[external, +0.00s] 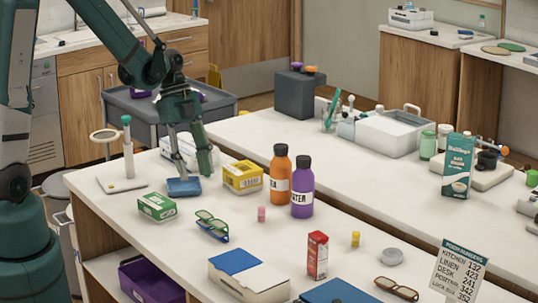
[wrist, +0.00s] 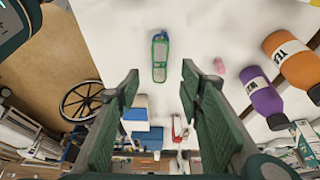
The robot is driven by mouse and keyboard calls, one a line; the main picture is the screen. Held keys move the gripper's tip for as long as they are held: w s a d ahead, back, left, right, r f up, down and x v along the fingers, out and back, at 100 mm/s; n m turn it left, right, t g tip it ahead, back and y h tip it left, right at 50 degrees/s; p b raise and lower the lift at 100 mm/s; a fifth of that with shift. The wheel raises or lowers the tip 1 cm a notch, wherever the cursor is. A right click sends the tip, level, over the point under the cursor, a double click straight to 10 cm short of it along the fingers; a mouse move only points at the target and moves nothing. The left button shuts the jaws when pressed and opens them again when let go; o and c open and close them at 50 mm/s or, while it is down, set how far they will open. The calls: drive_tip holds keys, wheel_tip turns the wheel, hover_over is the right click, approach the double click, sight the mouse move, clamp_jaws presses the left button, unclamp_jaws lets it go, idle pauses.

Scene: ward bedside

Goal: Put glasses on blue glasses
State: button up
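A pair of green-framed glasses (external: 209,218) lies near the front left of the near counter. Blue frame parts (external: 218,236) show right under and beside it, so the green pair appears to rest on a blue pair. The wrist view shows the green frame (wrist: 160,62) with blue (wrist: 160,37) at its top end. My gripper (external: 190,173) is open and empty, above the counter behind and left of the glasses. In the wrist view my gripper (wrist: 160,72) has its fingers wide apart, with the glasses beyond the tips. A brown-framed pair (external: 397,288) lies at the front right.
A green box (external: 157,207), yellow box (external: 243,177), orange bottle (external: 280,174) and purple bottle (external: 302,190) stand nearby. A pink piece (external: 261,214) lies right of the glasses. Bare counter lies around the glasses.

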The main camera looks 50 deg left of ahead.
drive_tip(key=shift+r, duration=0.1)
drive_tip(key=s+r+n+t+y, duration=0.4)
drive_tip(key=s+r+n+t, duration=0.3)
drive_tip(key=s+r+n, duration=0.8)
drive_tip(key=shift+a+r+n, duration=0.3)
drive_tip(key=shift+r+n, duration=0.4)
drive_tip(key=shift+n, duration=0.8)
drive_tip(key=shift+s, duration=0.1)
